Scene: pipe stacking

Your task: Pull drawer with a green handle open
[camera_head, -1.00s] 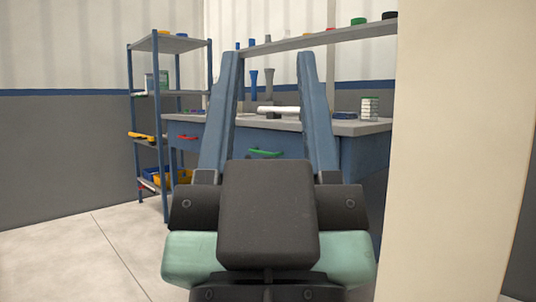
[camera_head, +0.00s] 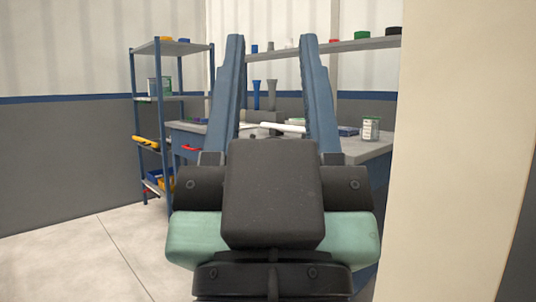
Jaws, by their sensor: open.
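My gripper (camera_head: 271,40) fills the middle of the view. Its two long blue fingers are spread apart with nothing between them. They point up and forward, overlapping the workbench (camera_head: 372,148) beyond, and do not appear to touch it. The workbench has a grey top and blue drawers below. The green handle is not visible now; the dark block of my gripper covers that part of the bench front. A red handle (camera_head: 191,148) on another drawer shows to the left of my gripper. I cannot tell how far that drawer is from my fingers.
A blue metal shelf rack (camera_head: 135,110) with bins stands at the left. A cream wall edge (camera_head: 455,150) is close on the right. Pipes, a white roll (camera_head: 283,130) and a jar (camera_head: 370,128) are on the bench. Open floor (camera_head: 90,255) lies to the left.

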